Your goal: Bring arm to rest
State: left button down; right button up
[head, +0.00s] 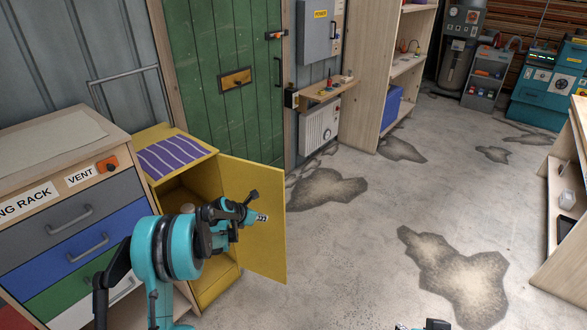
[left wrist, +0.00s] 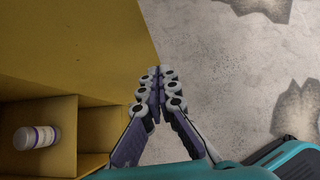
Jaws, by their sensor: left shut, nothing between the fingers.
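My left arm (head: 165,255) comes in from the lower left in the head view, bent in front of the yellow cabinet. Its gripper (head: 261,217) shows against the open cabinet door, shut and empty. In the left wrist view the fingers of my left gripper (left wrist: 160,74) meet at the tips, with yellow cabinet panels to the left and concrete floor to the right. A small dark part of what looks like my right gripper (head: 425,325) shows at the bottom edge of the head view; its fingers cannot be made out.
The yellow cabinet door (head: 252,215) stands open close by my left gripper. A white bottle (left wrist: 37,137) lies in a cabinet compartment. A drawer unit (head: 62,215) stands left, a wooden shelf (head: 565,200) right. The stained floor (head: 385,230) between is clear.

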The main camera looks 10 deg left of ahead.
pick_arm(q)
jog(key=s+d+r+m+g+y, duration=0.1)
jog(key=s+d+r+m, duration=0.3)
jog(key=s+r+m, duration=0.4)
jog(key=s+d+r+m+y, duration=0.1)
jog(key=s+d+r+m, duration=0.4)
jog(key=s+r+m, duration=0.3)
jog(key=s+d+f+m+y, duration=0.1)
jog(key=s+d+m, duration=0.1)
jog(key=s+m, duration=1.3)
jog(key=s, duration=0.8)
jog(key=shift+s+d+f+m, duration=0.15)
jog(key=shift+s+f+m, duration=0.05)
jog(key=shift+f+m, duration=0.1)
